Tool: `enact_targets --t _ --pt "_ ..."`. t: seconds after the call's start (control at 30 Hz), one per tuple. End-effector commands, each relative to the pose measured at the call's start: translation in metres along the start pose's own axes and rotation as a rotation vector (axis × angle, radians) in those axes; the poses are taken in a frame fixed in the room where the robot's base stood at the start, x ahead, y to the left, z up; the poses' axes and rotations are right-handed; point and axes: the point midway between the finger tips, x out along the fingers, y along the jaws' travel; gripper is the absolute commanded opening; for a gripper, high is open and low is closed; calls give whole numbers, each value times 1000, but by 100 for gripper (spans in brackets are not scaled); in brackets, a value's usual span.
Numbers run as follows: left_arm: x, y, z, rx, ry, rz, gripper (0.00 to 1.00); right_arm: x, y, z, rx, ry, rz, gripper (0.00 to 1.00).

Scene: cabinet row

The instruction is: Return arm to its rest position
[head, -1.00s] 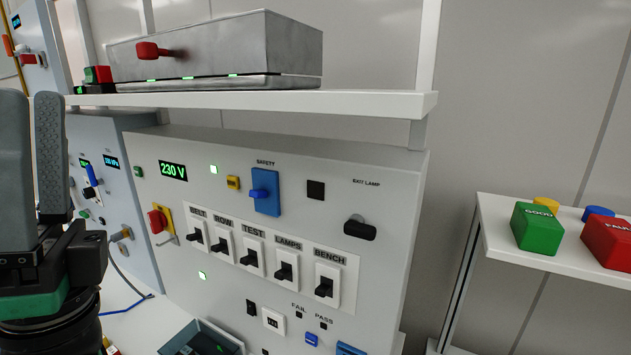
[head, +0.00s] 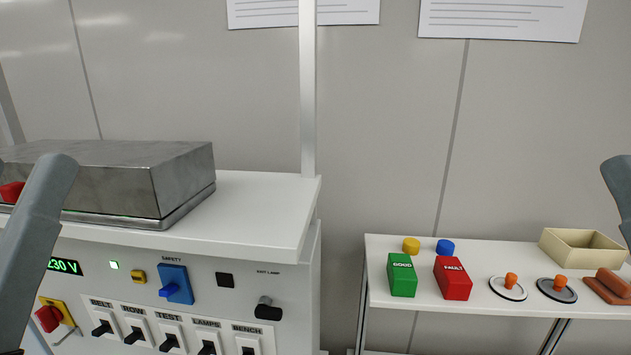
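One grey finger of my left gripper (head: 38,235) stands at the left edge of the head view, in front of the metal box and the cabinet panel. The rest of that gripper is out of frame. I see nothing held at the visible finger. Part of a grey finger of my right gripper (head: 618,190) shows at the right edge, above the side table's right end. Its other finger is out of frame too. I cannot tell the opening of either gripper.
The cabinet panel (head: 295,290) has a row of black switches, a blue safety switch (head: 175,284) and a 230 V display (head: 64,266). A metal box (head: 110,180) sits on its shelf. The side table (head: 450,300) bears green (head: 402,276) and red (head: 453,279) blocks and a beige tray (head: 583,262).

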Motion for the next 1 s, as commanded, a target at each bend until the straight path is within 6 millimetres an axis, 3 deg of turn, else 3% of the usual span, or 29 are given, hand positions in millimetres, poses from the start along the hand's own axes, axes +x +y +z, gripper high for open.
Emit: enact_targets --t 0.03,0.2,0.3,0.47,1.0 --pt "40 0 -37 1 0 0 60 40 0 -37 0 0 0 0" --pt "97 -1 -90 2 0 -1 60 97 0 -90 0 0 0 0" --pt "119 -1 -109 2 0 -1 60 119 0 -109 0 0 0 0" --pt "130 -1 -120 2 -1 -1 60 130 0 -120 0 0 0 0" --pt "127 -1 -117 2 0 -1 60 127 0 -117 0 -1 0 0"
